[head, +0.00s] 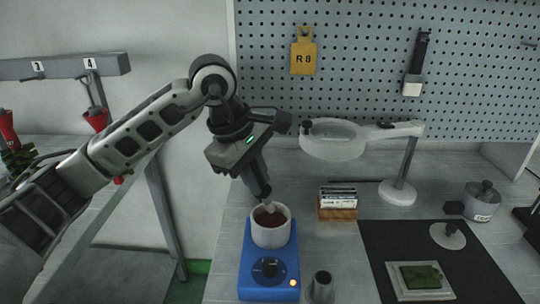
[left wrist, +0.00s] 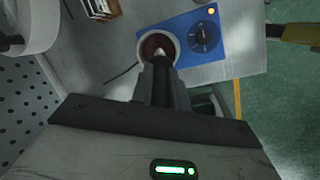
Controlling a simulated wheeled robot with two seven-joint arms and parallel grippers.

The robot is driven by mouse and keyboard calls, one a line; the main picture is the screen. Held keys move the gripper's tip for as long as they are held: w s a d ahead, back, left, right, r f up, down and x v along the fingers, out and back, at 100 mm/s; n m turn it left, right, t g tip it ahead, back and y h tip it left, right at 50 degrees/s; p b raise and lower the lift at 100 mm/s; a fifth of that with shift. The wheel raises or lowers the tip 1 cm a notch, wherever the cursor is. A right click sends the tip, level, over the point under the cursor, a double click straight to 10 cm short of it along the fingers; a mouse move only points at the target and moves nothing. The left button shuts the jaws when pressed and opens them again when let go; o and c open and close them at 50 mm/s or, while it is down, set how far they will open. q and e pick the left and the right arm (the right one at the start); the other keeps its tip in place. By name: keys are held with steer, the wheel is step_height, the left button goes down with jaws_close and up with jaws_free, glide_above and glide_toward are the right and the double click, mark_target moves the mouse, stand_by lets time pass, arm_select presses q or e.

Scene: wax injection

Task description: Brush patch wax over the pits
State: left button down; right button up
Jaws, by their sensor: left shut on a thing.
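My left gripper (head: 264,194) points down over the white pot (head: 287,235) and is shut on a thin brush (head: 268,206). The brush's pale tip (left wrist: 159,55) reaches into the pot's mouth; I cannot tell whether it touches the wax. Dark red-brown wax (head: 268,219) fills the pot, which stands on a blue heater (head: 256,286) with a black dial and a lit orange lamp. A green part (head: 420,277) lies on a pale plate (head: 396,285) at the lower right; pits on it are too small to make out. My right gripper is not in view.
A wooden block of slides (head: 337,207), a dark cup (head: 322,286) and a lidded pot (head: 483,205) stand around. The black mat (head: 385,238) has bare room left of the plate.

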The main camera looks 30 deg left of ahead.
arm_select(q)
steer(key=shift+w+a+r+n, duration=0.2)
steer(key=shift+w+a+n, duration=0.05)
steer(key=shift+w+n, duration=0.4)
steer(key=shift+s+f+b, duration=0.25)
steer(key=shift+f+b, duration=0.5)
steer(key=shift+f, duration=0.05)
step_height(320, 180, down, 3)
steer(key=shift+r+b, duration=0.1)
steer(key=shift+b, duration=0.85)
steer(key=shift+w+f+b, duration=0.1)
steer(key=shift+f+b, duration=0.3)
steer(key=shift+f, duration=0.3)
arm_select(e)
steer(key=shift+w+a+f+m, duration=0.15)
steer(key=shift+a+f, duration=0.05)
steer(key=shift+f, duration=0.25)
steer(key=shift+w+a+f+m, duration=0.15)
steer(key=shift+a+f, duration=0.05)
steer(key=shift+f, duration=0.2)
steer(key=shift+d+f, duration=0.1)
arm_select(q)
steer(key=shift+f+b, duration=0.8)
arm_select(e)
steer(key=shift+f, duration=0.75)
arm_select(q)
steer(key=shift+r+p, duration=2.55)
steer(key=shift+r, duration=1.1)
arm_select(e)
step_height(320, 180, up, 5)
